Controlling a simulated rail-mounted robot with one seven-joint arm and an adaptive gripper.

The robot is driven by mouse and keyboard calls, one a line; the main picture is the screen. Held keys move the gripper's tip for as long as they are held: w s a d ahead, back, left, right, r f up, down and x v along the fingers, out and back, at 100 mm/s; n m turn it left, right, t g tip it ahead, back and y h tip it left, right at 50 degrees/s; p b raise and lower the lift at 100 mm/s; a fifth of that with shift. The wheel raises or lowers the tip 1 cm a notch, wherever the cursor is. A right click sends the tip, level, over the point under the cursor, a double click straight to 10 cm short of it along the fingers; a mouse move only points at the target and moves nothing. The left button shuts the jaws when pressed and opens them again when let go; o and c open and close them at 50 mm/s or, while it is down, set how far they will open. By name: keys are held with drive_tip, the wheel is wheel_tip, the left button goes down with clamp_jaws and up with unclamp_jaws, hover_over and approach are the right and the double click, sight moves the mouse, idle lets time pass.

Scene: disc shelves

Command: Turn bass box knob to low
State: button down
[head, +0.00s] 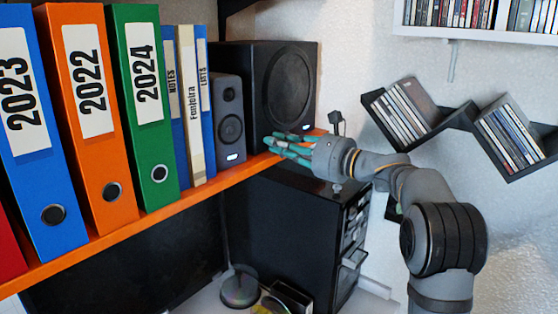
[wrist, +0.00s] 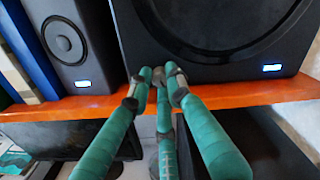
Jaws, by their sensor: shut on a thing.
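The bass box (head: 232,56) is the large black speaker at the far end of the orange shelf. In the wrist view its lower front (wrist: 225,72) fills the upper right, with a lit display at its lower right corner. My gripper (head: 270,144) has teal fingers and reaches in from the right to the lower front of the box. In the wrist view the fingertips (wrist: 161,76) are drawn together at the box's lower left front. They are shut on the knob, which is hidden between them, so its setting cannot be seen.
A small grey speaker (head: 229,118) with a lit display stands left of the bass box. Binders (head: 135,110) line the orange shelf (head: 150,222). A black computer case (head: 290,225) stands below. Black zigzag shelves (head: 455,121) with discs hang at the right.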

drive_tip(key=shift+s+a+f+n+b, duration=0.1)
drive_tip(key=shift+n+b, duration=2.75)
drive_tip(key=shift+n, duration=0.9)
drive_tip(key=shift+f+n+b, duration=0.1)
drive_tip(key=shift+n+b, duration=2.75)
drive_tip(key=shift+n, duration=0.9)
drive_tip(key=c, duration=1.9)
unclamp_jaws()
drive_tip(key=shift+r, duration=0.1)
drive_tip(key=v, duration=1.2)
